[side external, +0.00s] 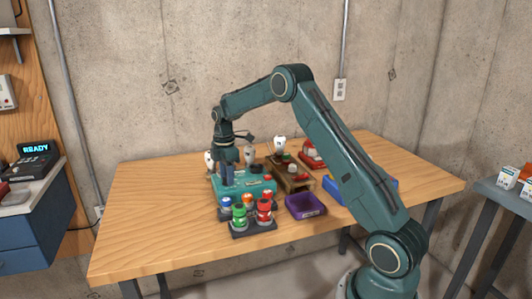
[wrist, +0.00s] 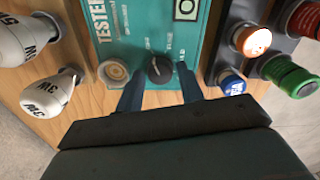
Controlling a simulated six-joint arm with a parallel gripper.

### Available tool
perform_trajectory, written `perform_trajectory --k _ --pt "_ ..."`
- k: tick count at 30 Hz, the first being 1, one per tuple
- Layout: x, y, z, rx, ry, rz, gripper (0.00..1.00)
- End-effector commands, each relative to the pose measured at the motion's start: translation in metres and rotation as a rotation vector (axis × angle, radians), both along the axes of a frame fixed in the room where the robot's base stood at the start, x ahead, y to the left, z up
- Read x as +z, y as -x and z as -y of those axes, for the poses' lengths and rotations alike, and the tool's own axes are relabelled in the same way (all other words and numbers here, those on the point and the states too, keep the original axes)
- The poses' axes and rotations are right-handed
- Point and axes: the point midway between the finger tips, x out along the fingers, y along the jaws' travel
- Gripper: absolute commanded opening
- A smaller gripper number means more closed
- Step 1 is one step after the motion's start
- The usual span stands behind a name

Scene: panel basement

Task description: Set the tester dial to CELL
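The teal tester (side external: 257,186) stands on the wooden table in the side view. In the wrist view its face (wrist: 125,55) carries a black round dial (wrist: 159,69) with small labels around it, too small to read surely. The dial's mark is faint, so I cannot tell its setting. A round pale socket (wrist: 114,72) is left of the dial. My gripper (wrist: 161,84) is open over the tester, its two blue fingers apart with the dial between and just beyond them; no contact shows. In the side view my gripper (side external: 227,182) points down and hides part of the tester.
White bulbs (wrist: 54,92) stand close left of the tester in the wrist view. A dark rack with a green cell (wrist: 290,76) and others is close on the right. In the side view a purple tray (side external: 305,205) and a wooden stand (side external: 295,184) are to the right.

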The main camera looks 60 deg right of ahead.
Motion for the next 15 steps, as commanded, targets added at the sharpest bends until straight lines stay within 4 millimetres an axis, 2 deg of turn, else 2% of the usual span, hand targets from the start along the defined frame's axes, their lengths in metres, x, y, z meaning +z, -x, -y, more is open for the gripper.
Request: perform_trajectory --k 9,14,15 --pt "-0.0023 0.0 0.0 0.0 0.0 0.0 0.38" --pt "-0.0021 0.0 0.0 0.0 0.0 0.0 0.08" --pt "-0.0021 0.0001 0.0 0.0 0.0 0.0 0.06"
